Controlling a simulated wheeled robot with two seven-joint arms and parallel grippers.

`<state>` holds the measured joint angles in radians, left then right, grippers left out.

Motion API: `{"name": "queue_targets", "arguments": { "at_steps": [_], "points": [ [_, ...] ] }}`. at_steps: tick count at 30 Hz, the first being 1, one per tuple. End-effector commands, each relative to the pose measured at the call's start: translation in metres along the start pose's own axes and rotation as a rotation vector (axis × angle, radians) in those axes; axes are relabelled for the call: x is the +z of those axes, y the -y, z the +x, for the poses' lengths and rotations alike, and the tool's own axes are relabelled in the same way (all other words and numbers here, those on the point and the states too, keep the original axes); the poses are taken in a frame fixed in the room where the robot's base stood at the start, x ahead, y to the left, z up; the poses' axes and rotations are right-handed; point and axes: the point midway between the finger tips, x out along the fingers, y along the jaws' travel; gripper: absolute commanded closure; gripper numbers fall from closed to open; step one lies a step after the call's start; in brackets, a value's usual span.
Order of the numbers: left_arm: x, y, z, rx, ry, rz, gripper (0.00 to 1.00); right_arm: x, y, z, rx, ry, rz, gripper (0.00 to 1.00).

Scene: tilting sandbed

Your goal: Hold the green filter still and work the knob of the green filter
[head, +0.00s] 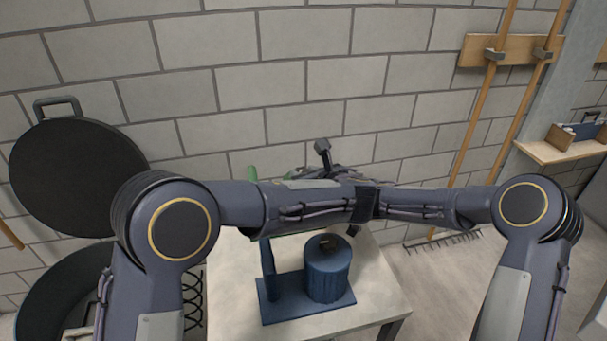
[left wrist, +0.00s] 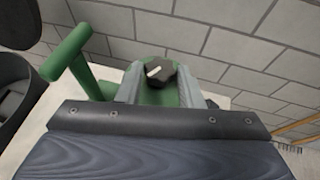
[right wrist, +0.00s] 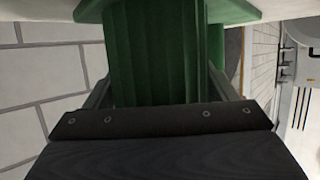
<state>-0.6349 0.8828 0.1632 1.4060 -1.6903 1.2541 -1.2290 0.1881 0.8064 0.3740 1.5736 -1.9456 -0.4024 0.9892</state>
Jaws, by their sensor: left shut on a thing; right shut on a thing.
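The green filter stands on the table, mostly hidden behind my arms in the head view, where its green post (head: 252,174) shows. In the left wrist view the post and handle (left wrist: 72,55) are at the left, and the black knob (left wrist: 159,73) with a white mark sits on top of the green body. My left gripper (left wrist: 160,82) has its fingers on either side of the knob, shut on it. My right gripper (right wrist: 160,88) is shut around the ribbed green body of the green filter (right wrist: 155,50), with the green base at the top of that view.
A blue filter (head: 327,277) with a similar body and post stands near the table's front, close below my forearms. The pale table (head: 235,325) has bare room beside it. A brick wall (head: 300,75) stands behind.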

Motion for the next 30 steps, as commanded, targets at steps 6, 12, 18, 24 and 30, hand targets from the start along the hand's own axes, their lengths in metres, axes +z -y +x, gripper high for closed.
{"name": "queue_targets", "arguments": {
  "at_steps": [6, 12, 18, 24, 30],
  "points": [
    [0.0004, 0.002, 0.0026, 0.114, 0.003, -0.045, 0.89, -0.0003, 0.0016, 0.0001, -0.004, -0.001, -0.002, 0.6],
    [0.0005, 0.0026, 0.0031, 0.168, 0.002, -0.068, 0.89, -0.0003, 0.0018, 0.0001, -0.005, -0.001, -0.003, 0.6],
    [0.0007, 0.0028, 0.0026, 0.186, 0.002, -0.076, 0.89, -0.0003, 0.0019, 0.0, -0.005, -0.001, -0.003, 0.6],
    [0.0007, 0.0027, 0.0027, 0.187, 0.002, -0.076, 0.89, -0.0002, 0.0019, 0.0, -0.005, -0.001, -0.003, 0.6],
    [0.0006, 0.0027, 0.0028, 0.187, 0.002, -0.075, 0.59, -0.0002, 0.0019, 0.0, -0.005, -0.001, -0.002, 0.6]
  ]
}}
